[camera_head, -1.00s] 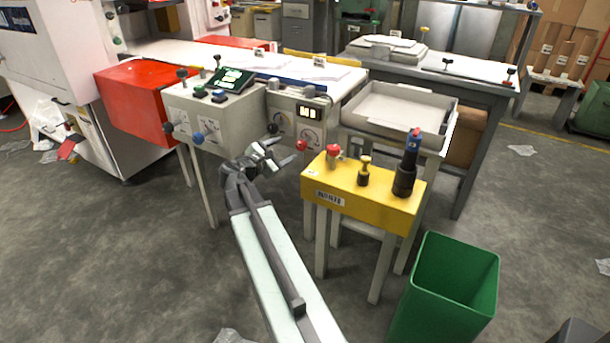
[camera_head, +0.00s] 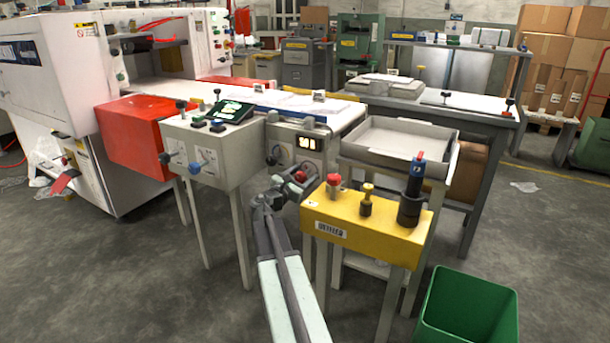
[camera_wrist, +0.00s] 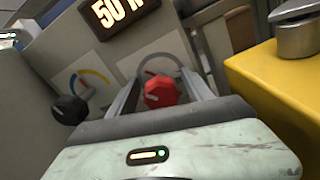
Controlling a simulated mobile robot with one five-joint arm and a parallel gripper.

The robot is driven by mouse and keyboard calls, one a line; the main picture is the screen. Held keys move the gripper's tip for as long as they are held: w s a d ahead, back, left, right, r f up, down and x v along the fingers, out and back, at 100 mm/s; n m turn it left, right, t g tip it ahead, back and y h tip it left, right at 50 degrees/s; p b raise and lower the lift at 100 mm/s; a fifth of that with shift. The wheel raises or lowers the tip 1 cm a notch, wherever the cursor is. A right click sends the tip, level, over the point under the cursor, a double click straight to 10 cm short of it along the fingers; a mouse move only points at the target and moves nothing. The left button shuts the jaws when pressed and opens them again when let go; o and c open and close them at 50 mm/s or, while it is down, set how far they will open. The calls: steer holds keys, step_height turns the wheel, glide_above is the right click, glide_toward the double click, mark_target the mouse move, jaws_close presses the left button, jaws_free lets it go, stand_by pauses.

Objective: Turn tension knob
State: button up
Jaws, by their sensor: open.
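A pale control panel with a lit display (camera_head: 308,143) reading about "50 N" carries two knobs. The red knob (camera_head: 300,176) is at its lower right, and the black knob (camera_head: 273,160) is at its left. I cannot read which is labelled tension. In the wrist view the red knob (camera_wrist: 161,92) sits between the fingers of my gripper (camera_wrist: 163,78), with gaps on both sides. The black knob (camera_wrist: 70,109) is outside, left of the fingers, near a yellow-and-blue dial. In the head view my open gripper (camera_head: 290,187) is at the red knob and partly hides the panel's lower part.
A yellow box (camera_head: 365,226) with a red button and dark posts stands close to the right of my gripper. A grey control box (camera_head: 213,155) with several knobs is to the left. A green bin (camera_head: 468,305) stands at lower right. Open floor lies at left.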

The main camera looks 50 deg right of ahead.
steer(key=shift+w+d, duration=0.1)
steer(key=shift+d, duration=0.15)
jaws_close()
steer(key=shift+w, duration=0.1)
steer(key=shift+a, duration=0.1)
steer(key=shift+m, duration=0.3)
steer(key=m, duration=0.2)
steer(key=shift+m, duration=0.4)
steer(key=m, duration=0.5)
steer(key=shift+f, duration=0.1)
steer(key=shift+m, duration=0.3)
